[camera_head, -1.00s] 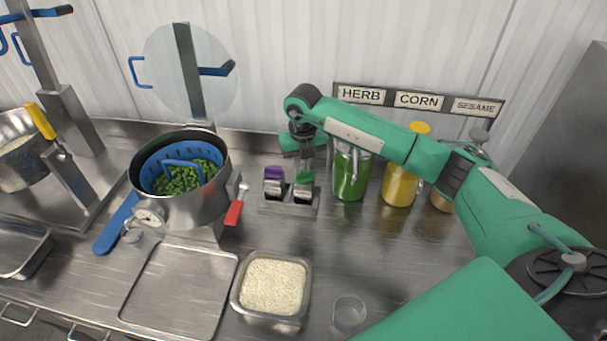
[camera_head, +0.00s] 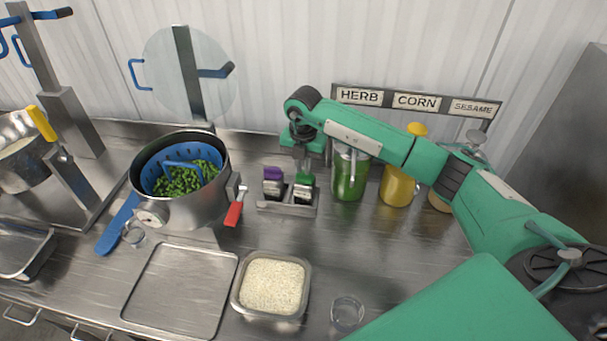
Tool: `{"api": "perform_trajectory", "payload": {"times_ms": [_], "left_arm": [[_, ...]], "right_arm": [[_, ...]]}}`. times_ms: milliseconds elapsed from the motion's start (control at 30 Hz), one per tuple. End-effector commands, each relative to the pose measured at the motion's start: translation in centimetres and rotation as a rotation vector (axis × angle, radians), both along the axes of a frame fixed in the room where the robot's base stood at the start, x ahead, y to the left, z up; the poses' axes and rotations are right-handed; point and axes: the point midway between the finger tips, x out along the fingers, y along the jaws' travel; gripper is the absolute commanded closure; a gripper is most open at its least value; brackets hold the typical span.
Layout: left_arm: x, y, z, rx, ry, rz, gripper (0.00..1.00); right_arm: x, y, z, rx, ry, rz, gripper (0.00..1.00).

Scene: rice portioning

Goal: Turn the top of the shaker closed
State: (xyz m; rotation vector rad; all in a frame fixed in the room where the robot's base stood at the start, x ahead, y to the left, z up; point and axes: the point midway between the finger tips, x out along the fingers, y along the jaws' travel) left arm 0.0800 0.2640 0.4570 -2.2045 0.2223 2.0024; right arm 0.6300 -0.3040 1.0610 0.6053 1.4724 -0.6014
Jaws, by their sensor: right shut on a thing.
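Two small shakers stand side by side in a metal holder (camera_head: 287,210) on the counter. The left shaker (camera_head: 273,184) has a purple top, and the right shaker (camera_head: 303,190) has a green top. My right gripper (camera_head: 304,173) points down from above and is shut on the green top of the right shaker. The fingers partly cover that top, so whether it is turned open or closed cannot be seen. My left gripper is not in view.
Jars of green herb (camera_head: 349,178), yellow corn (camera_head: 397,187) and sesame stand behind my right arm, under a label sign (camera_head: 415,101). A pot (camera_head: 190,212) with a blue basket stands left. A rice pan (camera_head: 271,314), an empty tray (camera_head: 181,291) and a glass (camera_head: 347,314) are in front.

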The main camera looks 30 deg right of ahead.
Motion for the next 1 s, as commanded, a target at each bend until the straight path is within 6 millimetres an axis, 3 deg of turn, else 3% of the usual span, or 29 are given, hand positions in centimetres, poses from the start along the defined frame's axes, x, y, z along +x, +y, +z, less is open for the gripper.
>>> {"api": "perform_trajectory", "payload": {"times_ms": [33,200,233,267,467,600,667,1000], "left_arm": [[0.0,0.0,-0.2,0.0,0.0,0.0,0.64],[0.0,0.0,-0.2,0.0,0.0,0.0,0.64],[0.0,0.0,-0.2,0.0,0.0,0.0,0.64],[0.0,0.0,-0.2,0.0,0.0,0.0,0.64],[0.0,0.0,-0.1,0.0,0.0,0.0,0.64],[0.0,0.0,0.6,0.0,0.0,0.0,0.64],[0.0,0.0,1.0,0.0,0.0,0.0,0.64],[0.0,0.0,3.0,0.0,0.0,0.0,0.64]], "right_arm": [[-0.6,0.0,-1.3,-0.007,0.025,-0.006,0.99],[-0.6,0.1,-1.4,-0.004,0.024,-0.005,1.0],[-0.6,0.1,-1.4,-0.004,0.024,-0.005,0.84],[-0.6,0.1,-1.4,-0.004,0.023,-0.004,0.81],[-0.6,0.2,-1.1,-0.002,0.023,-0.002,0.8],[-0.6,0.2,-0.1,-0.001,0.022,-0.001,0.79],[-0.6,0.2,0.6,-0.001,0.022,-0.001,0.71],[-0.4,0.2,4.5,0.0,0.011,-0.002,0.71]]}}
